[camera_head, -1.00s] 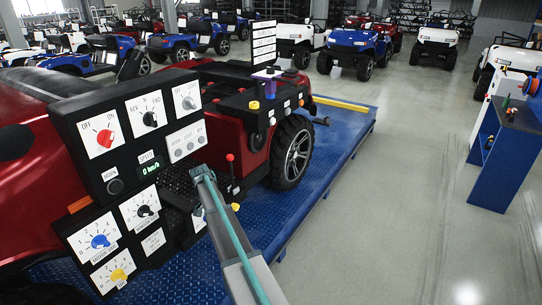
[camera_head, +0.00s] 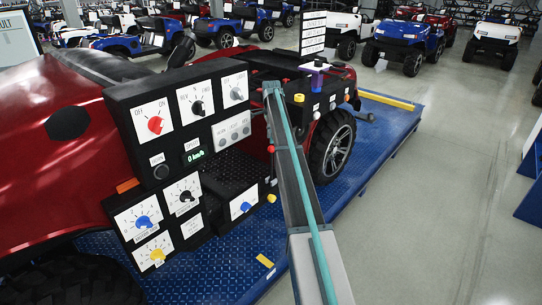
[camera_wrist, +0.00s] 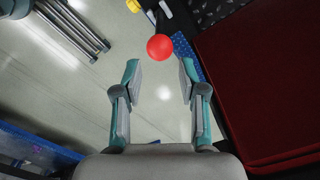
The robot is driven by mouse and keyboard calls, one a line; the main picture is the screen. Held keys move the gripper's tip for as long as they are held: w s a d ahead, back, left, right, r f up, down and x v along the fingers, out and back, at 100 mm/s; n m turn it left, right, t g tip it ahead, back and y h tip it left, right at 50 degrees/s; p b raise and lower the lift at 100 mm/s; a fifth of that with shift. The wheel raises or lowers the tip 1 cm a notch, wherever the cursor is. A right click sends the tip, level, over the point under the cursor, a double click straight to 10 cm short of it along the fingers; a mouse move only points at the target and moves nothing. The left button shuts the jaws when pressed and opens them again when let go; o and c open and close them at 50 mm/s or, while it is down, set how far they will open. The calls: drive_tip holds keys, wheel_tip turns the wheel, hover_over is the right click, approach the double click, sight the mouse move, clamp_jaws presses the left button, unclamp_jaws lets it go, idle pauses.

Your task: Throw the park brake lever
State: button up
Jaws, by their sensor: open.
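A red ball knob (camera_head: 270,149) on a lever shows in the head view beside the cart's panels, just left of my arm, which hides part of the lever. A red ball (camera_wrist: 159,47) shows in the wrist view, past my gripper's fingertips and in line with the gap between them. My gripper (camera_wrist: 159,77) is open and empty, its two teal-and-grey fingers spread apart. No label naming the park brake is readable. In the head view my gripper cannot be made out clearly.
A black control panel (camera_head: 184,105) with knobs stands left of my arm. A yellow knob (camera_head: 272,197) sits below the red one, close to my arm. A small blue-dial panel (camera_head: 243,205) is nearby. The cart stands on a blue platform (camera_head: 345,205); open floor lies right.

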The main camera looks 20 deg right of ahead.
sight(271, 154)
wheel_tip(271, 154, down, 10)
drive_tip(key=b, duration=0.3)
drive_tip(key=shift+r, duration=0.1)
